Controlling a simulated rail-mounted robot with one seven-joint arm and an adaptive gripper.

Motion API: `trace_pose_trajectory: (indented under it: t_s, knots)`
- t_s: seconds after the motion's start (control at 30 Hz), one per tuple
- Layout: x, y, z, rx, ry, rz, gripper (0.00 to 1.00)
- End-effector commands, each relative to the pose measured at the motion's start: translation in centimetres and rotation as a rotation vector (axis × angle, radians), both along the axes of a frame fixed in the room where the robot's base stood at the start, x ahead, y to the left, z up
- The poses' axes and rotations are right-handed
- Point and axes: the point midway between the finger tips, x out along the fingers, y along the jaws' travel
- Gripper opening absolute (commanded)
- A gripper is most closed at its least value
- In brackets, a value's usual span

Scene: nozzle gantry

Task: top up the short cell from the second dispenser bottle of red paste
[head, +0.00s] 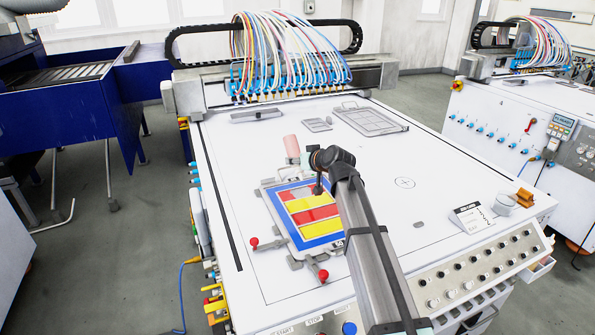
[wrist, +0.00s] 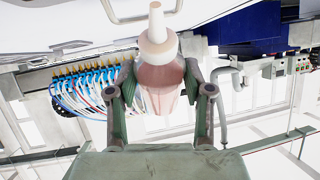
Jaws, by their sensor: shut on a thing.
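A pale pink, translucent bottle (head: 292,147) is held above the far edge of a framed panel. In the wrist view the bottle (wrist: 160,85) sits between both fingers, its white nozzle pointing to the picture's top, where the white table lies. My gripper (wrist: 158,78) is shut on it; the gripper (head: 309,159) is small and partly hidden by my arm in the head view. The panel (head: 283,229) has a blue border and red and yellow cells, with my arm covering its right part.
Red-knobbed clamps (head: 323,275) stand at the panel's near side. A gantry with coloured hoses (head: 290,60) spans the table's far end. Flat trays (head: 368,120) lie at the back. The table's right middle is mostly clear.

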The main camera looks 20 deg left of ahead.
Motion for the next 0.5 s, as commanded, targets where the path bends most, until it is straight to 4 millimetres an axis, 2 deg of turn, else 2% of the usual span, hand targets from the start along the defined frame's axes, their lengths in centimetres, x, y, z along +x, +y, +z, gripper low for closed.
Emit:
trace_pose_trajectory:
  t_s: [0.03,0.5]
  knots:
    - [-0.11,-0.11,-0.76,0.014,-0.016,-0.001,0.37]
    - [-0.58,-0.58,-0.75,0.115,-0.122,-0.001,0.37]
